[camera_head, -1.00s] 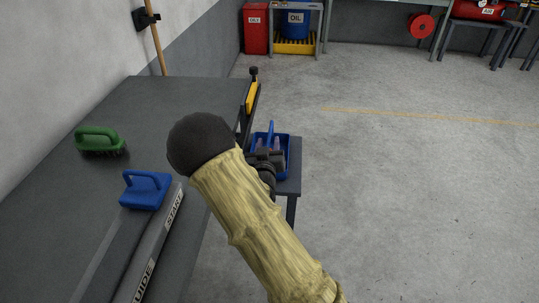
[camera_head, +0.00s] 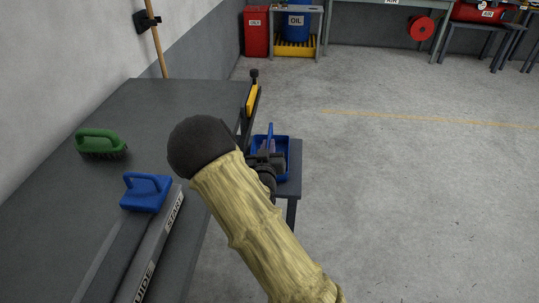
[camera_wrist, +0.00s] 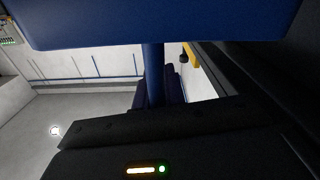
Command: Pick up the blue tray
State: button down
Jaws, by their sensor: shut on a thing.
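The blue tray (camera_head: 286,158), with an upright blue handle part (camera_head: 271,131), is on the small dark side table beyond the long bench. My gripper (camera_head: 266,160) is at the tray's near left side and overlaps it in the head view. It is shut on the tray, seemingly at its handle. My arm hides part of the tray, and the exact contact is hard to see. In the wrist view, a broad blue surface (camera_wrist: 165,22) fills the top, with a thin blue post below it. My dark gripper body crosses the bottom of that view.
The long dark bench (camera_head: 170,105) carries a green-handled brush (camera_head: 100,143), a blue-handled block (camera_head: 146,190) and a guide rail (camera_head: 160,245). The dark side table (camera_head: 293,185) stands beside the bench. The floor to the right is clear.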

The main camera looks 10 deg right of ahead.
notch_tip(320, 180, up, 18)
jog(key=p, duration=0.3)
jog(key=shift+p, duration=0.4)
jog(key=shift+w+f, duration=0.1)
jog(key=shift+f, duration=0.05)
